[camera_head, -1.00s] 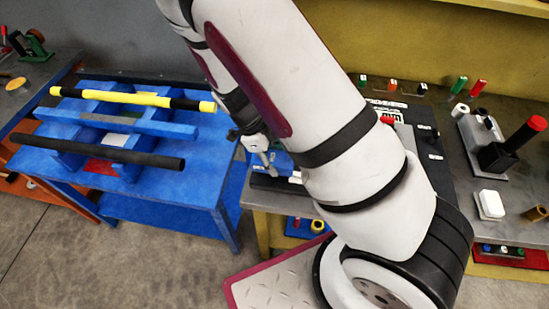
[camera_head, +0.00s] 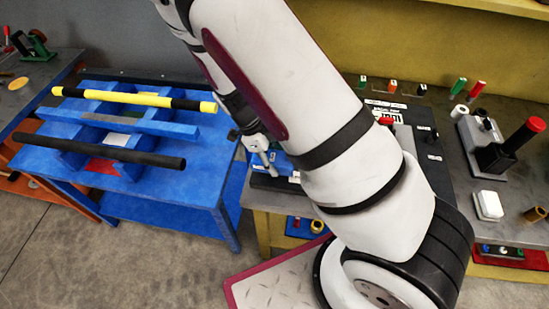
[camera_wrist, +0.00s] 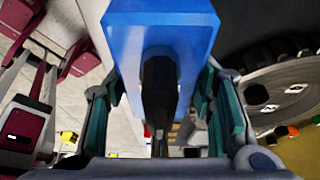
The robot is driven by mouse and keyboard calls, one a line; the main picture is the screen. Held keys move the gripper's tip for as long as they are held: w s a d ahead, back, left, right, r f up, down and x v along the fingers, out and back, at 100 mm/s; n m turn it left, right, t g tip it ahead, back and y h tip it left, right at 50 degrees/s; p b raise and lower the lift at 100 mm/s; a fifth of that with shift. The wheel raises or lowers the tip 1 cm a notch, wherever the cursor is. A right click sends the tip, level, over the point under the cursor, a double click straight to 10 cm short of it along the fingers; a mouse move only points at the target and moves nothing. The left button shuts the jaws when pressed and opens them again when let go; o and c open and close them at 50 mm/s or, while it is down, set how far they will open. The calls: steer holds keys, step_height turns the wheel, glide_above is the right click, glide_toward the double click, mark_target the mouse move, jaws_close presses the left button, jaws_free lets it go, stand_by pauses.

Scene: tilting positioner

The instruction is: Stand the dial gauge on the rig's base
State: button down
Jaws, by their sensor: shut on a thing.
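My gripper (camera_head: 268,156) is over the left end of the grey bench, partly hidden by my own arm. In the wrist view my gripper (camera_wrist: 160,108) has its teal-padded fingers on either side of a dark post (camera_wrist: 159,82). A blue block (camera_wrist: 160,22) sits at the post's far end. Post and block appear to be the held dial gauge, but its dial face is not visible. In the head view a blue patch (camera_head: 283,161) shows beside the fingers. The rig's base cannot be made out clearly; a grey toothed disc (camera_wrist: 284,88) is at right in the wrist view.
A blue table (camera_head: 188,190) at left carries a yellow-black bar (camera_head: 130,96) and a black bar (camera_head: 95,150). A dark bar (camera_head: 272,183) lies on the bench's front-left edge. A holder with a red-topped cylinder (camera_head: 525,132) and a white block (camera_head: 488,205) stand at right.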

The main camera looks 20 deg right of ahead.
steer(key=shift+f+b, duration=0.3)
steer(key=shift+f, duration=1.45)
stand_by(0.3)
steer(key=c, duration=0.6)
jaws_free()
steer(key=shift+c, duration=0.2)
steer(key=v, duration=1.2)
steer(key=shift+s, duration=0.1)
steer(key=shift+r, duration=0.15)
steer(key=r+n+y, duration=0.1)
steer(key=r+n, duration=0.1)
steer(key=r, duration=0.1)
steer(key=r+n+t+y+b, duration=0.1)
steer(key=r+n, duration=0.1)
steer(key=r, duration=0.2)
steer(key=shift+a+n, duration=0.2)
steer(key=shift+n, duration=0.2)
steer(key=s+d+r+n+t+y+b, duration=0.1)
steer(key=s+d+r+n+t, duration=0.1)
steer(key=s+r+n, duration=0.4)
steer(key=s+d+r+n+t+b, duration=0.1)
steer(key=s+r+n+t, duration=0.4)
steer(key=r+n, duration=0.8)
steer(key=shift+s+d+n+y+b, duration=0.3)
steer(key=shift+s+d+n+y, duration=0.15)
steer(key=shift+s+d, duration=0.2)
